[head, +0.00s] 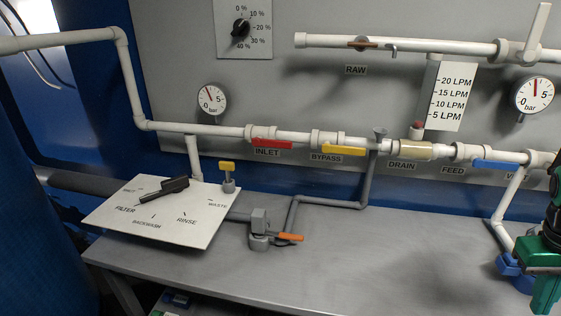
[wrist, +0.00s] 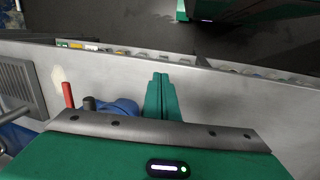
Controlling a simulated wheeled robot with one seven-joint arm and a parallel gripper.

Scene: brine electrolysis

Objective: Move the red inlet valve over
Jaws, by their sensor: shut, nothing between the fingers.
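The red inlet valve handle (head: 271,143) is on the white pipe in the head view, just above the INLET label. The handle lies roughly along the pipe. My gripper (wrist: 161,82) shows in the wrist view as green fingers shut together with nothing between them. Green parts of my arm show at the right edge of the head view, far to the right of the inlet valve. The gripper is apart from the red handle. A red upright handle (wrist: 68,95) shows at the left of the wrist view; I cannot tell which part it belongs to.
The yellow bypass handle (head: 343,150) is just right of the inlet. A blue handle (head: 496,165) is further right. A filter plate (head: 200,222) with a black lever and an orange-handled valve (head: 289,237) stand on the grey bench (head: 390,265). The bench middle is clear.

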